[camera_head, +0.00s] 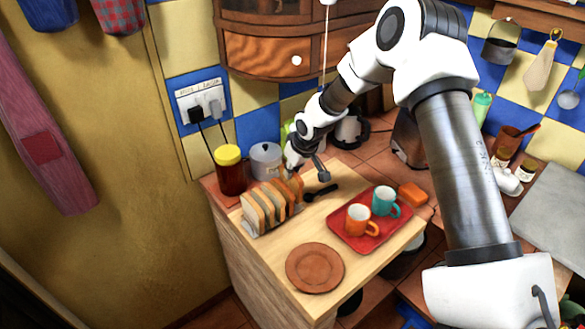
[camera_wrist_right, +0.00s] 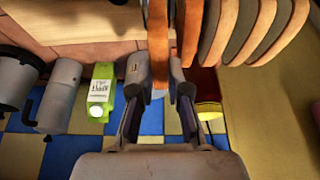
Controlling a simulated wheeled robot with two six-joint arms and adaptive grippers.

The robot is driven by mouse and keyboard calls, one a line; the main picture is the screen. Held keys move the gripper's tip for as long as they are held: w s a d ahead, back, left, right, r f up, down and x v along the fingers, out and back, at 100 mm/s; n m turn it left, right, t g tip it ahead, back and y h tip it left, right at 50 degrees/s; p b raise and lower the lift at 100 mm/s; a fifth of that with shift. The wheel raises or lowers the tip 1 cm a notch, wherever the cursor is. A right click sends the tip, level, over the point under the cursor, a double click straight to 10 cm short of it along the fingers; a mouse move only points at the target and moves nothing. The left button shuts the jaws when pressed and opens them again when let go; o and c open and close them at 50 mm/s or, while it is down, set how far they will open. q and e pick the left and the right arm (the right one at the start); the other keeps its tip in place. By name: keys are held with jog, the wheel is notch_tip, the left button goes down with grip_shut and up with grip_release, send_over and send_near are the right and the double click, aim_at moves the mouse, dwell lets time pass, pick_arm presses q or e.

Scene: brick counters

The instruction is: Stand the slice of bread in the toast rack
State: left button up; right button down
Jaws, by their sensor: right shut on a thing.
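Several brown-crusted bread slices (camera_head: 268,206) stand in a row at the back left of the wooden counter; the toast rack under them is largely hidden. My right gripper (camera_head: 293,165) reaches down at the right end of this row. In the right wrist view, my right gripper (camera_wrist_right: 163,84) is shut on a slice of bread (camera_wrist_right: 158,38), seen edge-on between the fingers. The held slice is upright, roughly parallel to the row (camera_wrist_right: 240,30) and beside its nearest slice. I cannot tell whether its lower edge is in the rack. My left gripper is not in view.
A yellow-lidded jar (camera_head: 230,172) and a grey pot (camera_head: 265,161) stand behind the row. A dark utensil (camera_head: 321,191) lies to the right. A red tray (camera_head: 350,240) holds an orange and a teal mug. A brown plate (camera_head: 315,268) lies in front.

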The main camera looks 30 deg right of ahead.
jog(key=c, duration=1.1)
grip_release()
jog(key=shift+o, duration=0.2)
jog(key=v, duration=1.2)
jog(key=shift+w, duration=0.15)
